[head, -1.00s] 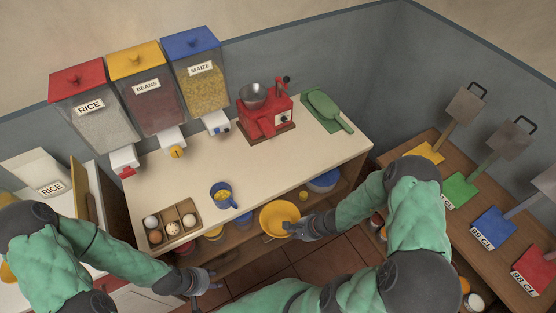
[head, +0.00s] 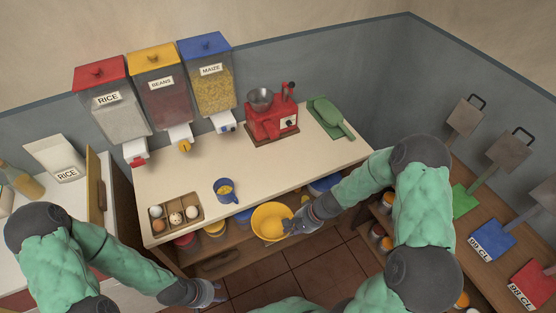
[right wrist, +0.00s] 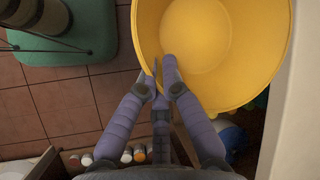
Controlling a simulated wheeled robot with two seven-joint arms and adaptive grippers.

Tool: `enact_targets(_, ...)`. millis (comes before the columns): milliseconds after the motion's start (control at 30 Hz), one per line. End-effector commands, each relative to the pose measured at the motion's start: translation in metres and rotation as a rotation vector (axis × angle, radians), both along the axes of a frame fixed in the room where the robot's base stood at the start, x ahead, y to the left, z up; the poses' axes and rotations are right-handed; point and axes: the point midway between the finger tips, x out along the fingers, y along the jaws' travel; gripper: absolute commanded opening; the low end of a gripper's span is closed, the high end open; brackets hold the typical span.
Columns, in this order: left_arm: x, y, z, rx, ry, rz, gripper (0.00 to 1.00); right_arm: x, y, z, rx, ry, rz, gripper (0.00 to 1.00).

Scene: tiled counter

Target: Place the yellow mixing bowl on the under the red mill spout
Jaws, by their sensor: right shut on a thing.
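The yellow mixing bowl (head: 270,222) is off to the front edge of the counter, above the lower shelf level. My right gripper (head: 302,224) is shut on its right rim. In the right wrist view the fingers (right wrist: 163,75) pinch the rim of the bowl (right wrist: 225,45), which looks empty. The red mill (head: 270,122) stands at the back of the counter, with a metal hopper on top; its spout is too small to make out. My left gripper (head: 208,294) is low in front of the counter, apart from everything; its fingers are too small to judge.
The counter (head: 290,163) is clear before the mill. A blue mug (head: 226,191) and an egg tray (head: 186,230) stand at the front left. A green scoop (head: 330,115) lies right of the mill. Rice, beans and maize dispensers (head: 160,95) hang behind.

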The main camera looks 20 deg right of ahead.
Motion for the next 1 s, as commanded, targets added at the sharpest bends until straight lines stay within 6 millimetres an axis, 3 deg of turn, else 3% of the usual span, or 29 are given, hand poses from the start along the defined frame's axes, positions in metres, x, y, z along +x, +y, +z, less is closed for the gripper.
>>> enact_targets(300, 0.000, 0.000, 0.000, 0.000, 0.000, 0.000, 0.40, 0.042, 0.020, 0.055, -0.005, -0.005, 0.429, 0.00)
enact_targets(600, 0.000, 0.000, 0.000, 0.000, 0.000, 0.000, 0.40, 0.071, 0.023, 0.103, -0.004, -0.004, 0.801, 0.00)
enact_targets(800, 0.000, 0.000, 0.000, 0.000, 0.000, 0.000, 0.40, 0.080, 0.023, 0.119, -0.002, -0.002, 0.902, 0.00)
enact_targets(1000, 0.000, 0.000, -0.001, 0.000, 0.000, 0.000, 0.40, 0.080, 0.023, 0.118, -0.001, -0.003, 0.902, 0.00)
